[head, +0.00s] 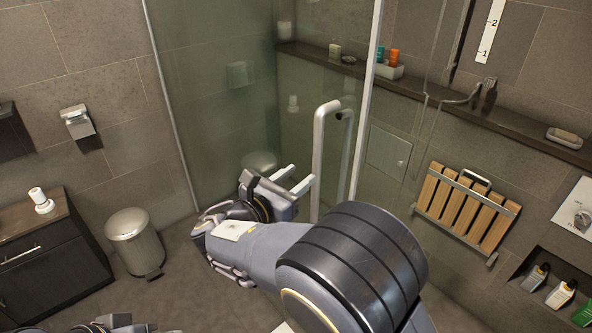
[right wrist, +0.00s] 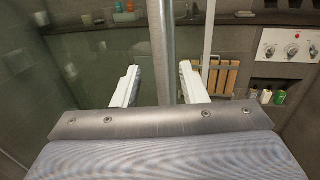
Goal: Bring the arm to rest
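My right arm reaches in from the lower right of the head view. Its right gripper (head: 301,182) is open, with the two pale fingers apart, beside the lower part of the metal door handle (head: 320,150). In the right wrist view the open fingers of the right gripper (right wrist: 160,85) stand on either side of an upright metal bar (right wrist: 160,40). I cannot tell whether the bar lies between the fingers or beyond them. No held object shows. Only a small part of my left arm shows at the bottom left edge of the head view, and its finger state is unclear.
The glass shower panel (head: 225,100) stands behind the right gripper. A wooden fold seat (head: 465,205) and a shelf (head: 440,92) with toiletries are on the right. A bin (head: 133,240) and a dark cabinet (head: 50,260) stand at left. Floor between bin and arm is clear.

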